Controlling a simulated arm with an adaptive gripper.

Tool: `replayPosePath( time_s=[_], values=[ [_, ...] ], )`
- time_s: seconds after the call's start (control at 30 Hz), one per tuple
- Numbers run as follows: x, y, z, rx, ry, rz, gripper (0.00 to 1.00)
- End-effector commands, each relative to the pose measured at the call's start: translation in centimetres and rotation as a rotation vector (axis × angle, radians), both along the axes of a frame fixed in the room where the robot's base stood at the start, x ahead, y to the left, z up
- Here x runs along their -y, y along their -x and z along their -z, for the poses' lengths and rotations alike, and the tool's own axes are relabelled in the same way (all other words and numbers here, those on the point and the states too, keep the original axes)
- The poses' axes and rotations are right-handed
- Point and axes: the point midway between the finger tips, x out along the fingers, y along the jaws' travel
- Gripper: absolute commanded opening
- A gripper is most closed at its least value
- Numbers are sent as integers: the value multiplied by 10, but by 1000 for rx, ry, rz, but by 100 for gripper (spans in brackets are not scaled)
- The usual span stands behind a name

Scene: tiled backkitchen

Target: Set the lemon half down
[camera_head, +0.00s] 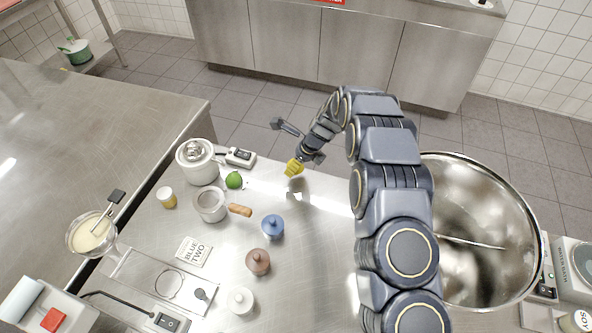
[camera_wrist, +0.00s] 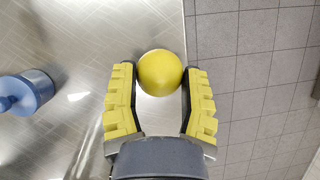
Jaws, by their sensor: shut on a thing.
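The lemon half (camera_wrist: 160,72) shows as a smooth, round yellow shape between the fingertips in the wrist view. My gripper (camera_wrist: 160,80) is shut on it, with one yellow-padded finger on each side. In the head view my gripper (camera_head: 294,168) is over the far edge of the steel counter (camera_head: 320,225), right of the lime. There the yellow pads and the lemon half cannot be told apart. Whether the lemon half touches the counter is not clear.
A large steel bowl (camera_head: 516,215) is at right. The counter's edge drops to floor tiles. Bare steel lies nearer than my gripper.

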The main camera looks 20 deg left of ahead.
Motion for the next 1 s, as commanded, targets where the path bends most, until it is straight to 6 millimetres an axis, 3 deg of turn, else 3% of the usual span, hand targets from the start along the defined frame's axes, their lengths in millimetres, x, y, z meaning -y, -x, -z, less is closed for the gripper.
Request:
replayPosePath(
  time_s=[0.3,0.63,0.67,0.7,1.0],
  values=[
    [-2,-1,36,-6,2,-1,14],
    [-2,-2,38,-3,1,-1,14],
    [-2,-2,38,-3,1,-1,56],
    [-2,-2,38,-2,1,-1,70],
    [-2,-2,37,-2,1,-1,70]
  ],
)
